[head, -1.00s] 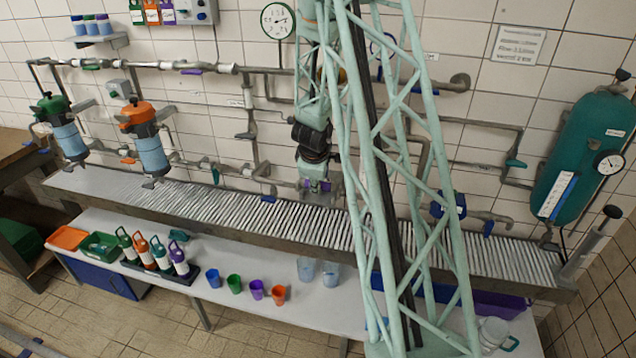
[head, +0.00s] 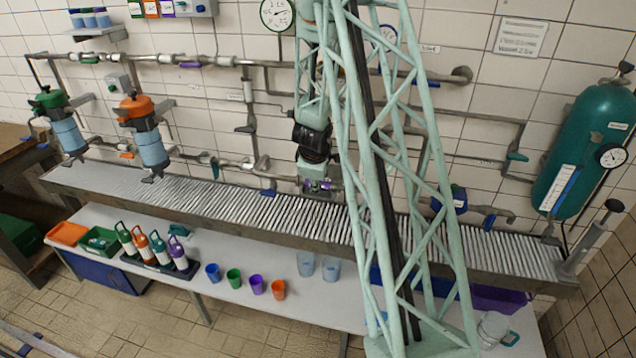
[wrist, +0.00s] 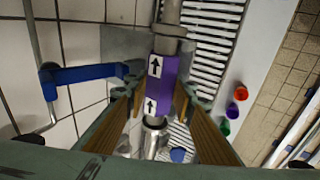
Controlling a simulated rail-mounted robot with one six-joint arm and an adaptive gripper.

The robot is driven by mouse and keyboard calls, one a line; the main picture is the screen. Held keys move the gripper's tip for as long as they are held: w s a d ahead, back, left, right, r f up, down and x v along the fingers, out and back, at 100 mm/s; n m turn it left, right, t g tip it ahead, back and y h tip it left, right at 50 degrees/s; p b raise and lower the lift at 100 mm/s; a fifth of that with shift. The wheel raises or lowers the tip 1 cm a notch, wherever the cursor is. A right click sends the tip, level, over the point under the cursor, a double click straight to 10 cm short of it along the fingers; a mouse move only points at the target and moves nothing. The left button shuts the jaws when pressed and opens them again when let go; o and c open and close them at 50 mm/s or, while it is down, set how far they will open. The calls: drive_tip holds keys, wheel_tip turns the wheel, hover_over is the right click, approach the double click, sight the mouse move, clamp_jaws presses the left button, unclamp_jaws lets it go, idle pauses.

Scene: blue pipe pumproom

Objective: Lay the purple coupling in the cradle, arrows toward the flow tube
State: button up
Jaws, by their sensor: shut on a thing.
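The purple coupling (wrist: 165,78) is between the two fingers of my gripper (wrist: 160,95), which is shut on it. Two white labels with black arrows show on the coupling, and both arrows point up in the wrist view. A grey metal pipe end (wrist: 171,30) lies in line with its upper end, and a shiny metal piece (wrist: 154,137) with its lower end. I cannot tell whether they touch. In the head view my gripper (head: 317,184) is low by the wall pipe, with a little purple showing. The cradle and flow tube cannot be clearly made out.
A blue valve handle (wrist: 90,74) is close left of my gripper. The slatted grey rack (head: 230,202) runs below the pipes. Several cups, including a purple cup (head: 256,285), stand on the white bench (head: 210,250). A green tank (head: 590,150) is at the right.

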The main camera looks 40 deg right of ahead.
drive_tip(key=o, duration=1.3)
drive_tip(key=shift+r, duration=0.1)
drive_tip(key=shift+v, duration=5.9)
drive_tip(key=shift+s, duration=0.15)
